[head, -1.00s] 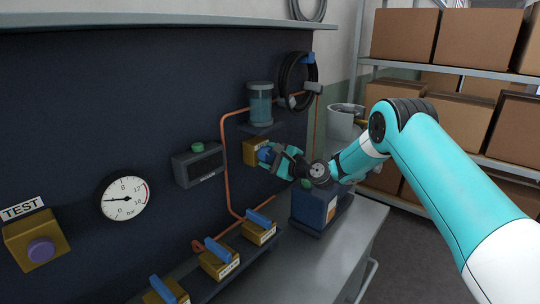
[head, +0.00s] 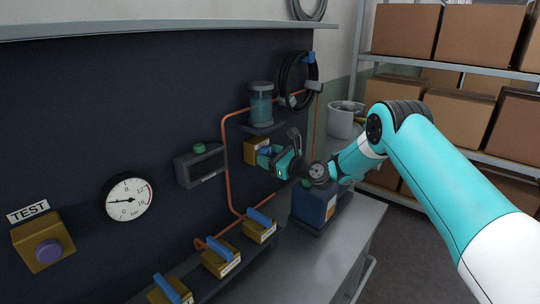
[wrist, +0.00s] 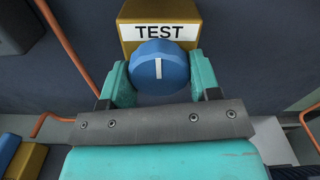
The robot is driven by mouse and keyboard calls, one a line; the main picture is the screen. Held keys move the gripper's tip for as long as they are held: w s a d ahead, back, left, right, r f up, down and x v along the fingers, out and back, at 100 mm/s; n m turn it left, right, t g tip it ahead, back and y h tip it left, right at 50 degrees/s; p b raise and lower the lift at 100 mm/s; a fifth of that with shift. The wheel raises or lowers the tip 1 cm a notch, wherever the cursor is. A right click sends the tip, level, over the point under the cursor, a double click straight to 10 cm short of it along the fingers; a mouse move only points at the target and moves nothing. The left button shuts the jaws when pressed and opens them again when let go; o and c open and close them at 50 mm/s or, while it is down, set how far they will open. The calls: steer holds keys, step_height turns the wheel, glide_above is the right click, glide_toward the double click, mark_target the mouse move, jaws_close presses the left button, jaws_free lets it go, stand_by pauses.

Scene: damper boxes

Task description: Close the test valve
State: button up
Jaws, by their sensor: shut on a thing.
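The test valve is a yellow box (wrist: 135,28) labelled TEST with a round blue knob (wrist: 159,66) on its front. In the wrist view the knob's white mark stands upright, pointing toward the label. My gripper (wrist: 159,84) is shut on the knob, one teal finger on each side. In the head view the valve box (head: 254,150) sits on the dark panel right of the copper pipe, and my gripper (head: 268,156) reaches it from the right, hiding most of the knob.
A pressure gauge (head: 129,200) and another yellow box (head: 33,247) with a purple button under a TEST sign (head: 28,211) are at left. Several blue-levered yellow boxes (head: 220,262) line the bench. A blue box (head: 314,207) stands below my gripper. Copper pipe (head: 228,170) runs close by.

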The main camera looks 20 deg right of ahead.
steer(key=shift+f+m, duration=0.1)
steer(key=shift+m, duration=0.2)
steer(key=o, duration=0.9)
steer(key=shift+b+v, duration=3.4)
steer(key=shift+v, duration=5.4)
